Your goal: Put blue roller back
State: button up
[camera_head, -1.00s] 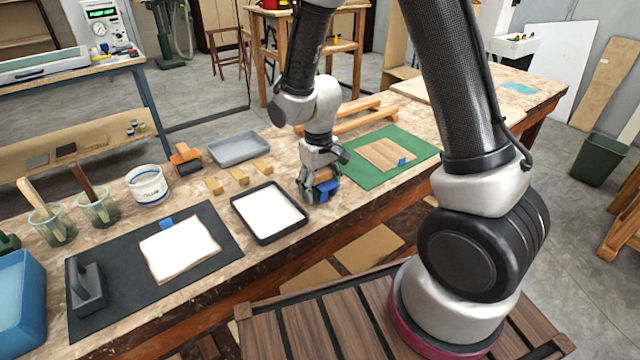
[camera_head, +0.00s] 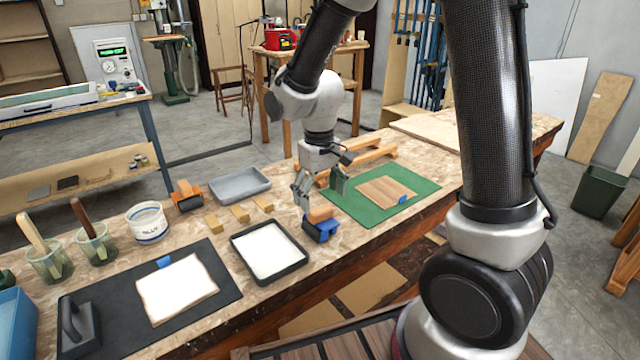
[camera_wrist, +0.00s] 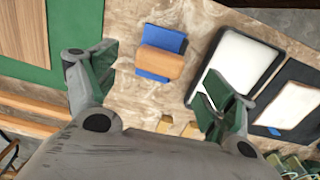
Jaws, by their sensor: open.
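The blue roller (camera_head: 321,231), a blue piece with an orange-brown wooden top, sits on the workbench between the white-filled black tray and the green mat. It also shows in the wrist view (camera_wrist: 160,62), lying between and beyond my fingers. My gripper (camera_head: 322,186) is open and empty, just above and behind the roller in the head view. Its two green-padded fingers stand wide apart in the wrist view (camera_wrist: 155,95). No contact with the roller shows.
The black tray (camera_head: 304,263) holds something white. The green mat (camera_head: 428,187) carries a wooden board (camera_head: 385,191) with a blue tab. An orange roller (camera_head: 187,196), a grey tray (camera_head: 240,198) and small wood blocks (camera_head: 240,213) stand behind. A dark mat (camera_head: 225,268) lies left.

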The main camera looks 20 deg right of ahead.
aim_at(321, 209)
notch_tip(321, 209, up, 3)
jog(key=shift+r, duration=0.2)
jog(key=shift+d+r, duration=0.1)
jog(key=shift+r, duration=0.05)
jog(key=s+d+r+m+t, duration=0.1)
jog(key=s+d+r+t, duration=0.1)
jog(key=s+d+r, duration=0.5)
jog(key=s+d+r+m+t, duration=0.2)
jog(key=s+d+r, duration=0.5)
jog(key=s, duration=0.5)
jog(key=shift+d+m, duration=0.3)
jog(key=shift+d, duration=0.35)
